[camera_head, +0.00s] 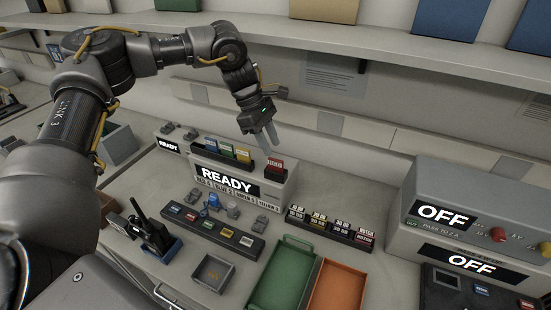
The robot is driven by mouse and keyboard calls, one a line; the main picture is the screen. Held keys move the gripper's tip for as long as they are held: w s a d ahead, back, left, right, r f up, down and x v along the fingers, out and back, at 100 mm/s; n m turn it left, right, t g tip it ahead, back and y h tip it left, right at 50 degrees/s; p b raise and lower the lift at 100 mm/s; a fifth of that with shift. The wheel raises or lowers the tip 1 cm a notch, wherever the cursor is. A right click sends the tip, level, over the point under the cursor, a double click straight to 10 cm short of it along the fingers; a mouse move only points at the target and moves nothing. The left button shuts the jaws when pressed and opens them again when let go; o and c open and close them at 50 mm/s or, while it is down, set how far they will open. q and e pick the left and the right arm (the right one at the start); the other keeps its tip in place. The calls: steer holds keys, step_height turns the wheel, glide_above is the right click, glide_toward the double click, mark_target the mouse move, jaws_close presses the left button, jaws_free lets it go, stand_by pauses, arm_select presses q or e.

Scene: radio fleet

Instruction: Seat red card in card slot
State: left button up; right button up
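The red card (275,164) stands upright in a dark holder at the right end of the top of the grey unit (279,196) whose display reads READY. I cannot tell how deep it sits. My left gripper (261,142) is just above and behind the red card. Its fingers look spread with a gap between them, and its tips appear clear of the card. Blue, green and yellow cards (226,151) stand in a dark holder on the same unit, left of the red card. My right gripper is out of view.
A green tray (262,290) and an orange tray (322,300) lie at the front. A strip of labelled blocks (331,226) is behind them. A radio (154,232) stands at left. Grey boxes reading OFF (410,205) stand at right. A shelf (385,49) runs above.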

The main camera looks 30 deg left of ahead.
arm_select(q)
steer(key=shift+v, duration=1.8)
